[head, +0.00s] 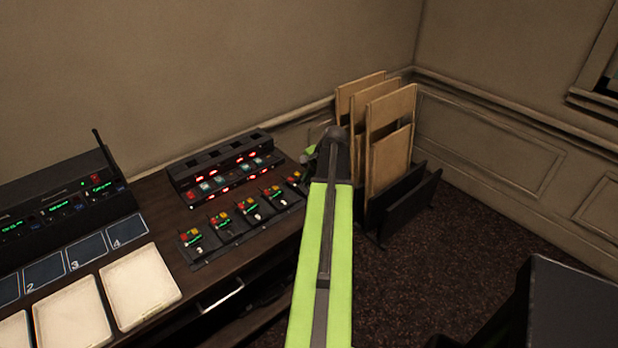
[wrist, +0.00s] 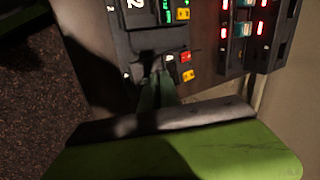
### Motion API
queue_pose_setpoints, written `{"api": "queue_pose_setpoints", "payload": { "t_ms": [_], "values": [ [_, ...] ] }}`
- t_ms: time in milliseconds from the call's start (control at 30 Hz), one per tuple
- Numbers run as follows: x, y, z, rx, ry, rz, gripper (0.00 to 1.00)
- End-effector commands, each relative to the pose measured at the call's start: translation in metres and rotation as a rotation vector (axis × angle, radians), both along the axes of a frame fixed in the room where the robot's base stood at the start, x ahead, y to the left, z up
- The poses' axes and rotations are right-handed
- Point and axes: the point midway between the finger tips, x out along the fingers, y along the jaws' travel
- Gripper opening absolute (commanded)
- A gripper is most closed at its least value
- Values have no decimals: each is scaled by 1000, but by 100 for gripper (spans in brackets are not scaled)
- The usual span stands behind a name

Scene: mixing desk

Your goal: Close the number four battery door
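A row of black battery-powered packs (head: 222,223), with red, yellow and green marks, lies on the desk. Their tops show white marks, but I cannot read a four on any pack, and I cannot tell which is the number four door. In the wrist view, one pack (wrist: 172,62) lies just ahead of my gripper (wrist: 160,82), and another pack (wrist: 140,12) marked 2 lies beyond it. My green fingers are close together at the near pack's edge, and I see nothing clearly between them. Contact is unclear. In the head view my arm hides most of the gripper.
A black charger rack (head: 225,165) with red lights stands behind the packs. Wooden boards (head: 388,130) stand in a dark holder right of the desk. At left are a receiver (head: 60,205), numbered mats (head: 88,250) and pale trays (head: 140,287).

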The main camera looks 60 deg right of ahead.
Motion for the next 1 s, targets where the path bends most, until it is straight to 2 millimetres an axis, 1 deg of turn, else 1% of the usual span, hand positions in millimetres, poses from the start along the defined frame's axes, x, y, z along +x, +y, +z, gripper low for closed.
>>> {"api": "queue_pose_setpoints", "payload": {
  "t_ms": [67, 300, 600, 800, 1000],
  "values": [
    [5, -3, 2, 13, 49, -1, 0],
    [16, -6, -4, 56, 221, -21, 0],
    [24, -9, -12, 98, 391, -42, 0],
    [27, -9, -13, 115, 450, -49, 0],
    [27, -8, -14, 120, 470, -52, 0]
  ]
}}
